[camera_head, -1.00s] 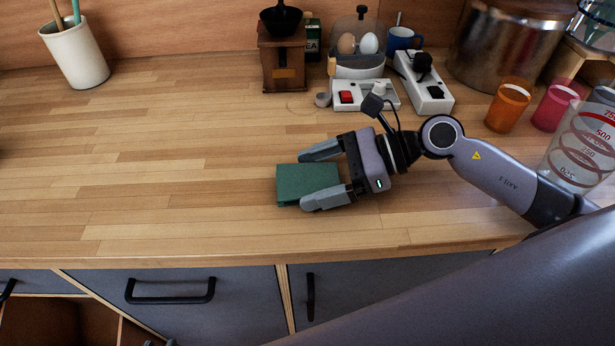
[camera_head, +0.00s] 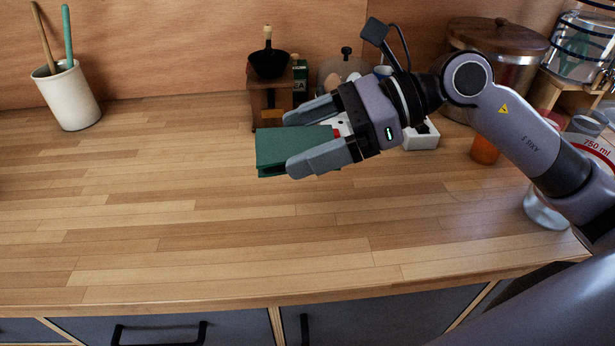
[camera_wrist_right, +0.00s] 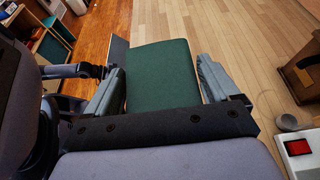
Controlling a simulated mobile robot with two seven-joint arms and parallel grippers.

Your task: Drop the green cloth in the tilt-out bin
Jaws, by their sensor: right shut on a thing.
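The folded green cloth (camera_head: 284,150) is held above the wooden counter in the head view. My right gripper (camera_head: 302,140) is shut on it, with one grey finger on each side. In the right wrist view the cloth (camera_wrist_right: 162,75) lies between the two fingers of my right gripper (camera_wrist_right: 165,88). My left gripper is in neither view. At the bottom of the head view are grey cabinet fronts with black handles (camera_head: 160,335). I cannot tell which front is the tilt-out bin.
A cream pot with utensils (camera_head: 70,97) stands at the back left. A coffee grinder (camera_head: 268,95), a white power strip (camera_head: 421,135), an orange cup (camera_head: 485,150) and a measuring jug (camera_head: 597,146) stand at the back and right. The left and front counter (camera_head: 150,220) is clear.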

